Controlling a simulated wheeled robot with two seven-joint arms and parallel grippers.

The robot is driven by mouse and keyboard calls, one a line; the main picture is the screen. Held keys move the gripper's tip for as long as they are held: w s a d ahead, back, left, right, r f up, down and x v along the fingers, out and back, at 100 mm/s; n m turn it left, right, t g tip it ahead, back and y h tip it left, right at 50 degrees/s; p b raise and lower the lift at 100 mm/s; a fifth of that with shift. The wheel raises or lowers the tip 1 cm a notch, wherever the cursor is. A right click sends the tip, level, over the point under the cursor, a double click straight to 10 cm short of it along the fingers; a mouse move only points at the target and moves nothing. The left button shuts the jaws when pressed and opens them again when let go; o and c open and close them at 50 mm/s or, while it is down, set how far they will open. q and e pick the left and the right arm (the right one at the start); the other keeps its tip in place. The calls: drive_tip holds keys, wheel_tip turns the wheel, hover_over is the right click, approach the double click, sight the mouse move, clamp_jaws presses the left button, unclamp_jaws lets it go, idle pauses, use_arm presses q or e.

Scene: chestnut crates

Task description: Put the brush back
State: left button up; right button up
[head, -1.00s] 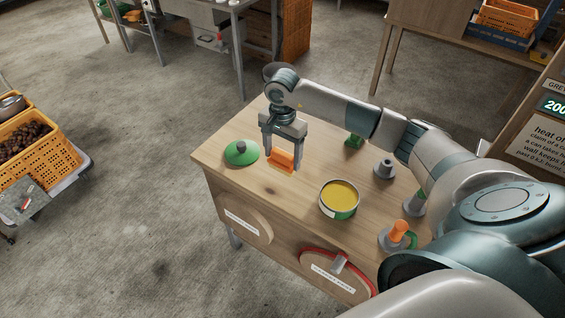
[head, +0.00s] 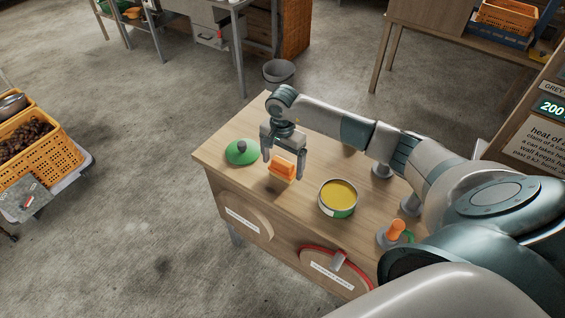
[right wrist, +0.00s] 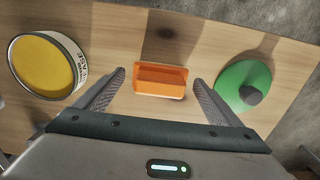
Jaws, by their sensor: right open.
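An orange block-like thing (head: 283,168) with a raised ridge lies on the wooden table. It may be the brush, but I see no bristles. It also shows in the right wrist view (right wrist: 160,80). My right gripper (head: 284,170) is open around it, with one finger on each side. In the right wrist view the fingertips (right wrist: 159,78) stand apart from it, with a gap on both sides. An orange-handled thing (head: 397,229) stands on a grey base at the right of the table. My left gripper is not in view.
An open can of yellow contents (head: 339,195) stands right of the gripper. A green lid with a dark knob (head: 241,151) lies on the left. Grey stands (head: 382,170) are partly hidden by my right arm. The table's left edge is close.

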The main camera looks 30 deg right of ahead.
sight(282, 162)
drive_tip(key=shift+r, duration=0.2)
drive_tip(key=shift+r+b, duration=0.5)
drive_tip(key=shift+r, duration=0.15)
wheel_tip(282, 162, up, 10)
drive_tip(key=b, duration=0.4)
drive_tip(key=shift+r, duration=0.2)
